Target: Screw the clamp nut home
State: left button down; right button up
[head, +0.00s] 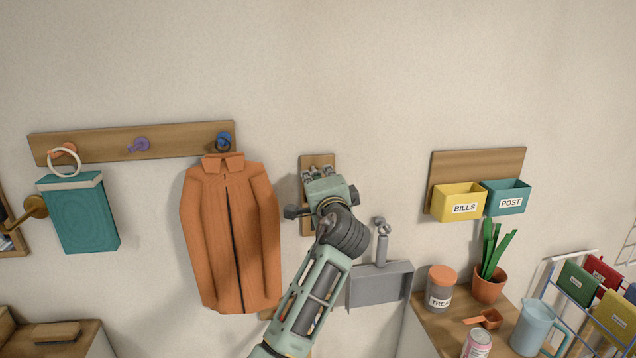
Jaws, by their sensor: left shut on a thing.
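A small wooden board (318,160) is fixed upright on the wall, right of the orange jacket. My left gripper (318,174) is in front of this board, with its fingers towards the board's upper part. It is shut on what I take to be the clamp nut, which the fingers and the gripper body hide. I cannot see the thread or how far the nut sits on it. My right gripper is not in view.
The orange jacket (230,240) hangs close left on a peg rail (100,146). A grey dustpan (380,287) hangs close right. Farther right are the yellow BILLS box (459,203), the teal POST box (507,199) and a crowded counter. The wall above is clear.

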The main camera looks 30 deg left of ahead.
pick_arm(q)
jog(key=n+b, duration=0.5)
jog(key=shift+f, duration=0.25)
jog(key=n+b, duration=0.4)
jog(key=shift+r+n, duration=0.1)
jog(key=shift+n, duration=0.2)
jog(key=n+b, duration=0.3)
jog(key=n, duration=0.1)
jog(key=shift+r+n, duration=0.1)
jog(key=shift+n, duration=0.2)
jog(key=n+b, duration=0.2)
jog(key=n, duration=0.2)
jog(key=shift+s+a+r, duration=0.1)
jog(key=shift+n, duration=0.3)
jog(key=c, duration=1.9)
grip_release()
jog(key=shift+r, duration=0.15)
